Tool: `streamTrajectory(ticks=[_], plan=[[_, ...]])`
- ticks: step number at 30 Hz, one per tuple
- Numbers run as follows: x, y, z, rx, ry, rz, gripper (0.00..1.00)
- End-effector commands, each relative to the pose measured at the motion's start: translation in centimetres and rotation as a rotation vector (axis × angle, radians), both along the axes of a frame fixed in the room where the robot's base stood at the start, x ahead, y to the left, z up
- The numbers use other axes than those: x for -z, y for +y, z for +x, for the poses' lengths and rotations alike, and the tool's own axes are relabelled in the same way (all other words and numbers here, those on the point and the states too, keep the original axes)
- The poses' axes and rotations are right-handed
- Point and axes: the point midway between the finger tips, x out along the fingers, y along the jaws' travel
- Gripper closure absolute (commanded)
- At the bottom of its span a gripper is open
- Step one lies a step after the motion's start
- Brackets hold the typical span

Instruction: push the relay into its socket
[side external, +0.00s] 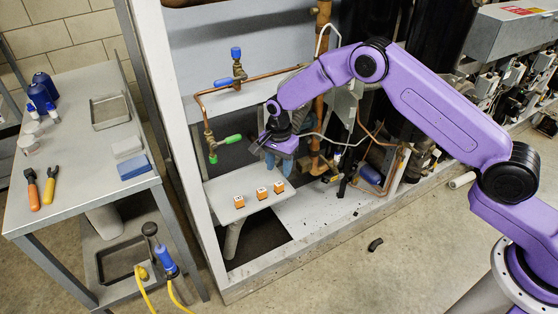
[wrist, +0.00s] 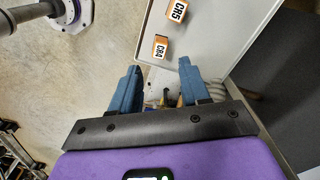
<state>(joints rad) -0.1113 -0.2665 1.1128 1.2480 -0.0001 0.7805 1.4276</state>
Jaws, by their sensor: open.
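Three small orange relays with white label tops stand in a row on a white shelf (side external: 218,190): a left one (side external: 239,202), a middle one (side external: 262,193) and a right one (side external: 278,187). In the wrist view two show, labelled CR4 (wrist: 160,48) and CR5 (wrist: 177,11). My gripper (side external: 279,170) has blue fingers and hangs just above the right end of the row. In the wrist view my gripper (wrist: 157,70) is open with nothing between its fingertips; CR4 lies just beyond them. I cannot make out the socket in either view.
Copper pipes with a green-handled valve (side external: 232,139) and blue-handled valves rise behind the shelf. A white frame post (side external: 180,120) stands left of it. A grey bench (side external: 90,185) with tools and a tray is further left. The floor at front right is mostly clear.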

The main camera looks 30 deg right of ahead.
Motion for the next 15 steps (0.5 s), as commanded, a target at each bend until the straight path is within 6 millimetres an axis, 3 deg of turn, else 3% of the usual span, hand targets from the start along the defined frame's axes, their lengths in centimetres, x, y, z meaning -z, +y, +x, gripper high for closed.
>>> streamTrajectory(ticks=[15], plan=[[6.3, -0.1, 0.0, -0.001, 0.001, 0.000, 0.54]])
